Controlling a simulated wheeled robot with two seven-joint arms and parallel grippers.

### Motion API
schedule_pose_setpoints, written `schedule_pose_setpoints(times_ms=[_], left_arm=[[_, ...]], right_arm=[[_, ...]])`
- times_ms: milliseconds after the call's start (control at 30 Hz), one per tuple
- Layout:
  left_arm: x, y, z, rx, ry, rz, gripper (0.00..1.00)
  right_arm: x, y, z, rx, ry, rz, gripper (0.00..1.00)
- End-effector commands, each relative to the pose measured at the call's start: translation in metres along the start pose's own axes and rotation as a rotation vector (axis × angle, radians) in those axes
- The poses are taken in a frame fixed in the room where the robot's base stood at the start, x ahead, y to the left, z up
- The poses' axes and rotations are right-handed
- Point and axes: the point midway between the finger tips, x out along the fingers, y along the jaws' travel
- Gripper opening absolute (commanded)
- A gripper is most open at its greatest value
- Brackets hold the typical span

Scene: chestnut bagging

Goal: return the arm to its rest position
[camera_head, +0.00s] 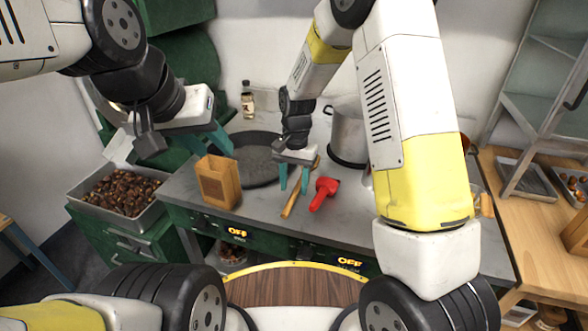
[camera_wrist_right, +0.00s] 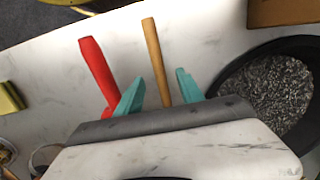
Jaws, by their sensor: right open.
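My right gripper (camera_head: 294,180) hangs over the grey counter with its two teal fingers apart. In the right wrist view it is open (camera_wrist_right: 153,95), with nothing clamped between the fingers. A wooden handle (camera_wrist_right: 155,60) shows between and beyond the fingertips there; whether they touch it I cannot tell. The same wooden handle (camera_head: 290,206) lies on the counter in the head view. A red-handled tool (camera_head: 324,194) lies just right of it. My left gripper (camera_head: 222,141) is at the upper left, above the counter's left part; its teal fingers are partly hidden and their gap is unclear.
A brown paper bag (camera_head: 218,184) stands on the counter, in front of a dark round pan (camera_head: 257,160). A metal pot (camera_head: 347,135) stands behind, partly covered by my right arm. A tray of chestnuts (camera_head: 118,192) is at the left. A wooden table (camera_head: 525,212) stands at the right.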

Motion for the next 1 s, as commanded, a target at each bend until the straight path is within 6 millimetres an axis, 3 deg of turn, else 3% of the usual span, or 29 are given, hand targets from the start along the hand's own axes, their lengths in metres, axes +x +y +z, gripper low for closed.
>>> schedule_pose_setpoints(times_ms=[633, 767, 1000], left_arm=[[0.000, 0.000, 0.000, 0.000, 0.000, 0.000, 0.36], [0.000, 0.000, 0.000, 0.000, 0.000, 0.000, 0.36], [0.000, 0.000, 0.000, 0.000, 0.000, 0.000, 0.36]], right_arm=[[-0.088, 0.005, 0.001, -0.007, 0.013, -0.018, 0.45], [-0.122, 0.026, 0.010, -0.038, 0.054, -0.072, 0.45], [-0.195, 0.088, 0.050, -0.144, 0.198, -0.191, 0.45]])
